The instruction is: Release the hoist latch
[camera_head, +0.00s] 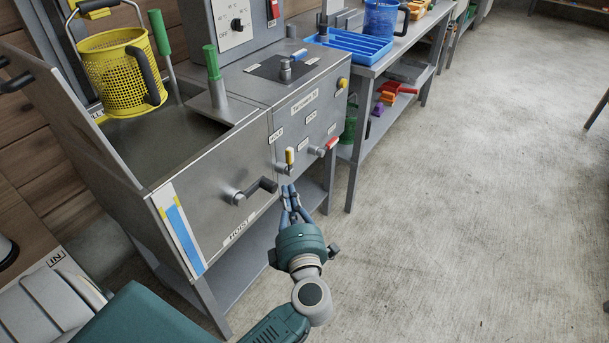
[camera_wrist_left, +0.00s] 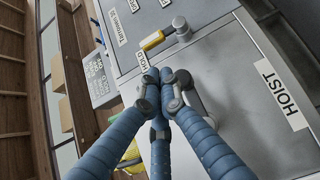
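A small latch lever with a yellow grip (camera_head: 289,157) sits on the front of the steel machine (camera_head: 218,175). In the left wrist view the yellow lever (camera_wrist_left: 153,40) lies beside a label that seems to read HOLD. My left gripper (camera_head: 289,188) is just below the lever in the head view, apart from it. Its blue fingers (camera_wrist_left: 165,76) are drawn together at the tips, with nothing seen between them. A crank with a dark handle (camera_head: 262,186) is left of the fingertips, above the HOIST label (camera_head: 238,231); the fingers partly hide it in the wrist view. My right gripper is not in view.
A red-tipped lever (camera_head: 331,143) sits right of the yellow one. A yellow basket (camera_head: 119,75) is above the open basin. A table with a blue tray (camera_head: 350,47) stands beyond the machine. The concrete floor (camera_head: 470,200) at right is clear.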

